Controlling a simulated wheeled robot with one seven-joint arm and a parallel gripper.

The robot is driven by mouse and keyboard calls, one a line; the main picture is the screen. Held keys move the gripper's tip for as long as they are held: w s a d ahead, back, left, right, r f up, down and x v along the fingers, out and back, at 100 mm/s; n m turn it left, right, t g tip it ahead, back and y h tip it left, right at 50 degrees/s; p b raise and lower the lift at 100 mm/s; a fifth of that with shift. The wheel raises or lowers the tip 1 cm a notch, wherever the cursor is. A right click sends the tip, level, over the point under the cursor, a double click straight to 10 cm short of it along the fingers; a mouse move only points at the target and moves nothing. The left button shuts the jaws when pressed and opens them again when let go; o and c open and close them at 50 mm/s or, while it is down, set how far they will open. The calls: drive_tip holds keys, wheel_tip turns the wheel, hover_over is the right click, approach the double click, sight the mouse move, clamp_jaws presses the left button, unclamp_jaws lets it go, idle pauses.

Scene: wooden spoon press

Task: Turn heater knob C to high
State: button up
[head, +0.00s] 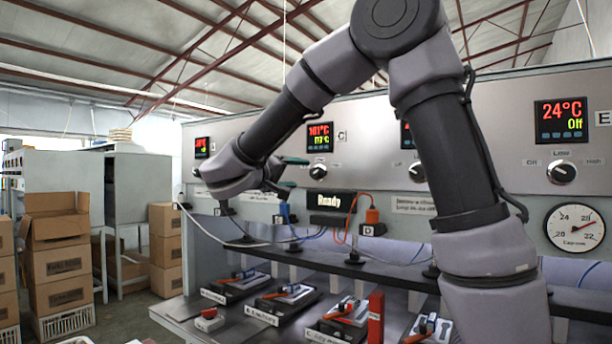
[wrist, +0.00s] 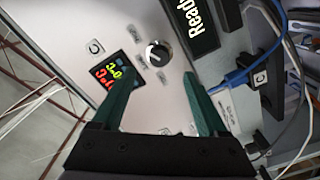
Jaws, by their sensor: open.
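Heater knob C (head: 318,172) is a black knob on a silver disc, below a lit display (head: 320,136) with a "C" label beside it. In the wrist view the knob (wrist: 158,54) is unobstructed, with the display (wrist: 116,78) at its left; its small setting labels are too blurred to read and its setting is unclear. My gripper (head: 291,173) has dark green fingers, spread apart and empty, just left of the knob in the head view. In the wrist view the knob lies beyond the gap between the fingertips (wrist: 163,75), apart from them.
Knob E (head: 562,172) has a display (head: 562,121) reading 24°C and Off. A "Ready" sign (head: 329,200) sits below knob C. Cables and a shelf (head: 340,268) run below the panel, with trays of parts on the bench underneath. Boxes (head: 60,262) stand at left.

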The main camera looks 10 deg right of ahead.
drive_tip(key=shift+v, duration=1.3)
